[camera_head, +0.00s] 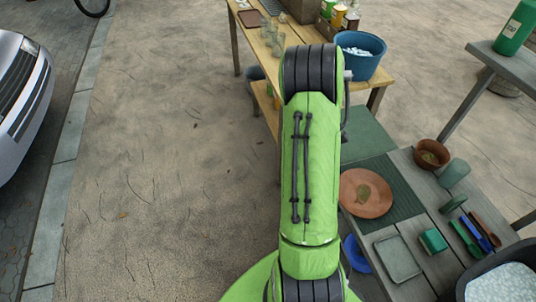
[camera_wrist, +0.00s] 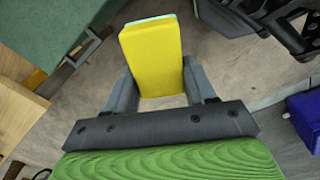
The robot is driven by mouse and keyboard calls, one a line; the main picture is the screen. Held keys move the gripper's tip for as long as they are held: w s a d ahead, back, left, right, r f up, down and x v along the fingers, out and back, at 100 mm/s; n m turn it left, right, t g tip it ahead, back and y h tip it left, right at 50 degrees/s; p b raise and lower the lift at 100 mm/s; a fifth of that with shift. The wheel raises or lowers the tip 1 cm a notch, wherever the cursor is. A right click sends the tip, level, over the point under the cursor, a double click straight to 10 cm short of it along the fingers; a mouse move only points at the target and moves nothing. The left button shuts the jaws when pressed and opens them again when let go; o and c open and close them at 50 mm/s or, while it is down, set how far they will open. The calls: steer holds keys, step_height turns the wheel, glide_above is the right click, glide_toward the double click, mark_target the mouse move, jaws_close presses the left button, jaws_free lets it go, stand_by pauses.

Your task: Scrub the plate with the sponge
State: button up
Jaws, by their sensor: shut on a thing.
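My gripper (camera_wrist: 158,84) is shut on a sponge (camera_wrist: 152,55), a yellow block with a pale green layer along its far edge. The sponge sits between the two grey fingers and sticks out beyond them. In the head view my green arm hides the gripper and sponge. A round terracotta-coloured plate (camera_head: 366,193) lies on the low grey table at the right, partly on a dark green mat. It has a greenish-brown patch in its middle. I cannot make out the plate in the wrist view.
The low table also holds a brown bowl (camera_head: 432,154), a green cup (camera_head: 454,173), a small green block (camera_head: 433,240), a square tray (camera_head: 398,258) and brushes. A wooden table (camera_head: 309,35) with a blue tub (camera_head: 360,55) stands behind. Paving at left is open beside a car (camera_head: 22,95).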

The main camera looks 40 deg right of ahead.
steer(key=s+d+r+n, duration=0.1)
steer(key=s+d+n, duration=0.25)
steer(key=s, duration=0.65)
steer(key=s+d+r+n, duration=0.1)
steer(key=s+d+n, duration=0.1)
steer(key=s+d, duration=0.5)
steer(key=f+b, duration=0.1)
steer(key=s+a+f+b, duration=0.1)
steer(key=f+b, duration=0.1)
steer(key=s+a+f+b, duration=0.1)
steer(key=shift+a+f, duration=0.15)
steer(key=shift+f, duration=0.25)
steer(key=shift+w, duration=0.1)
